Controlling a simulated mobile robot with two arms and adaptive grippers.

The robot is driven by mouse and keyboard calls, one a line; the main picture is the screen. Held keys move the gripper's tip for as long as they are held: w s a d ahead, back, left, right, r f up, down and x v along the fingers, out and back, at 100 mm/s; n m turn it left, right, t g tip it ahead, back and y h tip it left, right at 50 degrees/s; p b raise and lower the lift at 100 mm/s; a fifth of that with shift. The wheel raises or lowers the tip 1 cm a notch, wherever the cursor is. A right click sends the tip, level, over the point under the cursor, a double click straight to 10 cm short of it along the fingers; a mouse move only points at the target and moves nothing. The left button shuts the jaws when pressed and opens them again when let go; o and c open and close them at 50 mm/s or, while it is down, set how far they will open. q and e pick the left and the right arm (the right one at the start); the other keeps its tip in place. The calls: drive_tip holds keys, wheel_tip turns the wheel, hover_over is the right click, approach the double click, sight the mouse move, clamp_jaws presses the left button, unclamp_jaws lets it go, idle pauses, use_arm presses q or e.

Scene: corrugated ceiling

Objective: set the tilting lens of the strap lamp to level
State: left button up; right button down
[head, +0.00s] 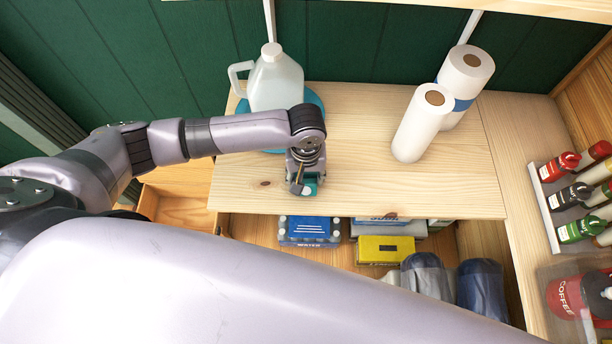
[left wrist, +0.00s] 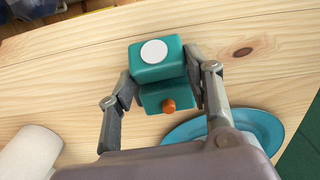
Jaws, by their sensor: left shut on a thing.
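The strap lamp (left wrist: 150,101) is a small teal body with an orange knob (left wrist: 169,105), and it stands on the wooden shelf. Its teal lens head (left wrist: 157,72) carries a round white lens (left wrist: 153,52), which faces up toward the left wrist camera. I cannot tell its exact tilt. My left gripper (left wrist: 162,90) is shut on the lamp, with one finger on each side near where head and body meet. In the head view my left gripper (head: 303,182) points down and hides most of the lamp (head: 311,187). My right gripper is not in view.
A jug (head: 276,80) on a blue plate (head: 315,104) stands behind my left gripper. Two paper rolls (head: 422,125) (head: 465,72) stand to the right on the wooden shelf (head: 455,180). Bottles (head: 563,165) are at the far right. Boxes (head: 385,250) lie below the shelf's front edge.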

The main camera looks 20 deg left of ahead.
use_arm(q)
drive_tip(key=shift+c, duration=1.3)
drive_tip(key=shift+s+d+f+t+y, duration=0.15)
drive_tip(key=shift+s+t+y, duration=0.15)
drive_tip(key=shift+t, duration=0.6)
drive_tip(key=t, duration=0.2)
drive_tip(key=shift+s+d+f+t+y, duration=0.1)
drive_tip(key=shift+s+f+t+y, duration=0.2)
drive_tip(key=shift+s+y, duration=0.1)
drive_tip(key=shift+f+t+y, duration=0.1)
drive_tip(key=shift+t+y, duration=0.2)
drive_tip(key=shift+t, duration=0.9)
